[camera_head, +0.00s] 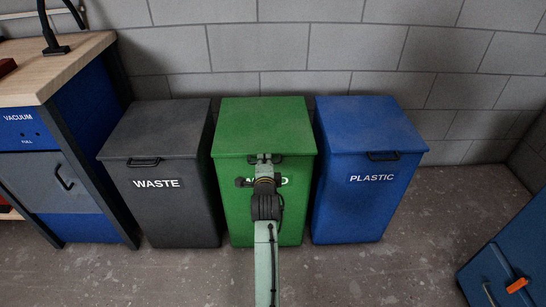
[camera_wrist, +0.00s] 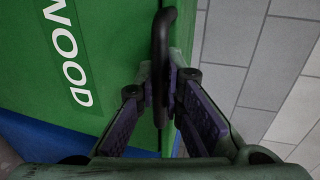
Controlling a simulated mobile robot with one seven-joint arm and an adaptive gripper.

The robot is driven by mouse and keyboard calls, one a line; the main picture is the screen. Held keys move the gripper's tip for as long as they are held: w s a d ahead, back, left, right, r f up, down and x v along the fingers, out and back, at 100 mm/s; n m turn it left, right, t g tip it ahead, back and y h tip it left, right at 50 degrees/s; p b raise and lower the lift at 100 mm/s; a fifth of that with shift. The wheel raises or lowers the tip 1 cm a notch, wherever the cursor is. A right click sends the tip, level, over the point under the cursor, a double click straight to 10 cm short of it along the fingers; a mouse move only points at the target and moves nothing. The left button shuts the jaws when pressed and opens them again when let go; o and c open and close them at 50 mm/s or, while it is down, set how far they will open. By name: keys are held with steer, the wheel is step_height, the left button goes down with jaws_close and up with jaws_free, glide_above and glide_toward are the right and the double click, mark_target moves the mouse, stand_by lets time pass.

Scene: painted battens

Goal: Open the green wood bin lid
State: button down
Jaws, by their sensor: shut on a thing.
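The green wood bin (camera_head: 233,205) stands in the middle of a row of bins against the wall. Its green lid (camera_head: 262,122) lies flat and closed on top. My arm reaches up in front of the bin and partly covers its label. My gripper (camera_head: 265,160) is at the lid's front edge. In the wrist view my gripper (camera_wrist: 163,85) is shut on the black lid handle (camera_wrist: 160,35), with one finger on each side of it. The white WOOD label (camera_wrist: 70,50) is on the green front beside it.
The grey waste bin (camera_head: 165,205) stands close on the left and the blue plastic bin (camera_head: 365,205) close on the right, both lids closed. A workbench (camera_head: 60,75) is at the far left. A blue cabinet (camera_head: 510,260) is at the lower right. A block wall (camera_head: 350,50) stands behind.

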step_height(320, 180, up, 3)
steer(key=p, duration=0.3)
steer(key=shift+w+p, duration=0.1)
steer(key=shift+p, duration=0.3)
steer(key=shift+g, duration=0.8)
steer(key=r+p, duration=0.1)
steer(key=p, duration=0.1)
steer(key=r+p, duration=0.4)
steer(key=p, duration=0.1)
steer(key=shift+w, duration=0.4)
step_height(320, 180, up, 8)
steer(key=w+g+p, duration=0.1)
steer(key=w+p, duration=0.1)
steer(key=shift+w+f+g, duration=0.15)
steer(key=shift+f+g, duration=0.05)
steer(key=shift+g, duration=0.1)
